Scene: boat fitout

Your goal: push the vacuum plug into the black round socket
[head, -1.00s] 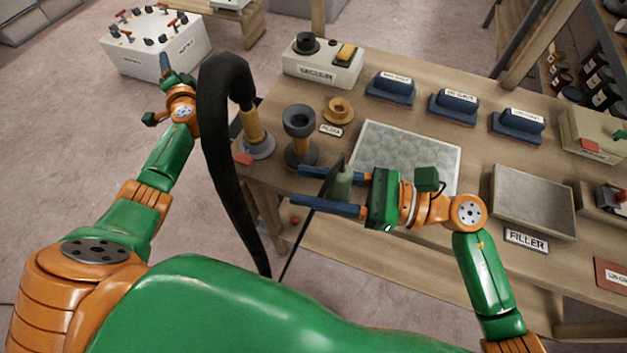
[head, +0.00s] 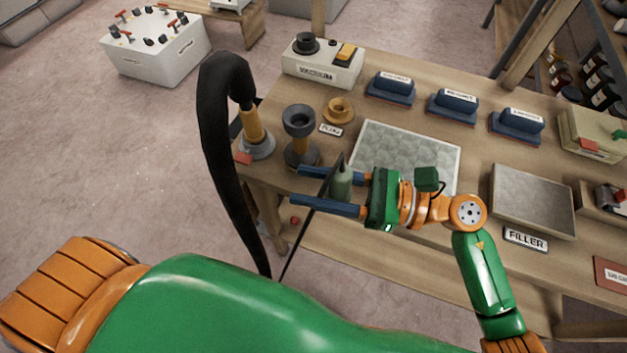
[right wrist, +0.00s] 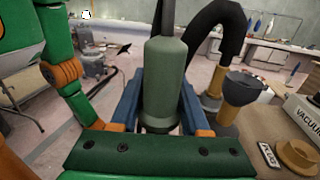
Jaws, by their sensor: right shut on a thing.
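My right gripper (head: 297,185) is shut on the grey-green vacuum plug (head: 342,183), which sits between its two blue fingers with a thin black cord at its pointed end. In the right wrist view the plug (right wrist: 165,78) stands between the fingers, with the cord running up out of the picture. The black round socket (head: 306,42) is on top of the white box labelled VACUUM (head: 322,66) at the back of the bench. The plug is apart from it, over the bench's front left edge. My left gripper is out of view.
A thick black hose (head: 222,130) arches at the bench's left end beside a grey-and-yellow stand (head: 253,125). A dark cup on a stand (head: 299,122) and a tan ring (head: 338,110) lie between the plug and the box. Blue blocks (head: 391,88) line the back.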

